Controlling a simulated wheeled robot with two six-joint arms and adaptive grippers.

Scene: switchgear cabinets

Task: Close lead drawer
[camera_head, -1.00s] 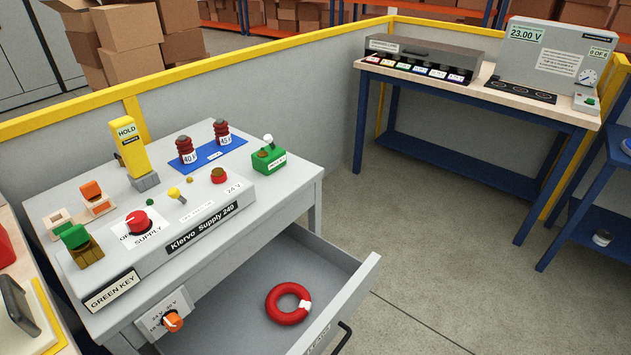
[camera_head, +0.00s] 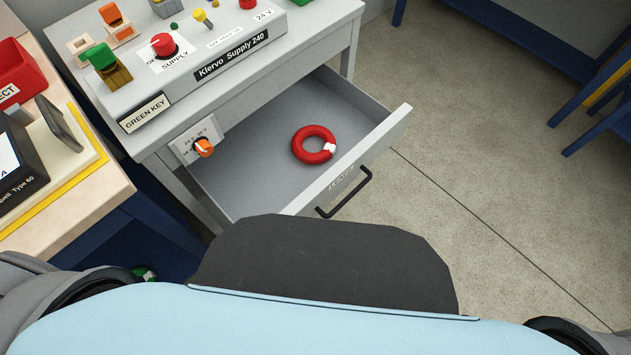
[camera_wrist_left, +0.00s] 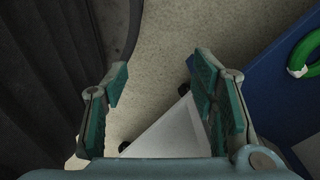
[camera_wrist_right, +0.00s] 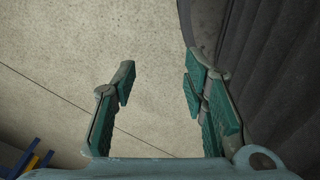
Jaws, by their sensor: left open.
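The lead drawer (camera_head: 270,142) of the grey supply bench is pulled out, in the middle of the head view. Its front panel (camera_head: 360,160) carries a black bar handle (camera_head: 345,194) and a small label. A red ring of lead (camera_head: 314,144) with a white tie lies inside on the drawer floor. My left gripper (camera_wrist_left: 158,90) is open and empty in the left wrist view, pointing at the floor. My right gripper (camera_wrist_right: 158,85) is open and empty above bare floor in the right wrist view. Neither gripper shows in the head view.
The bench top (camera_head: 300,36) carries a Klervo supply panel with a red knob (camera_head: 163,44). An orange switch (camera_head: 203,147) sits left of the drawer. A wooden-topped table (camera_head: 85,200) stands at left. A green ring (camera_wrist_left: 304,54) shows on a blue shelf. Floor right of the drawer is clear.

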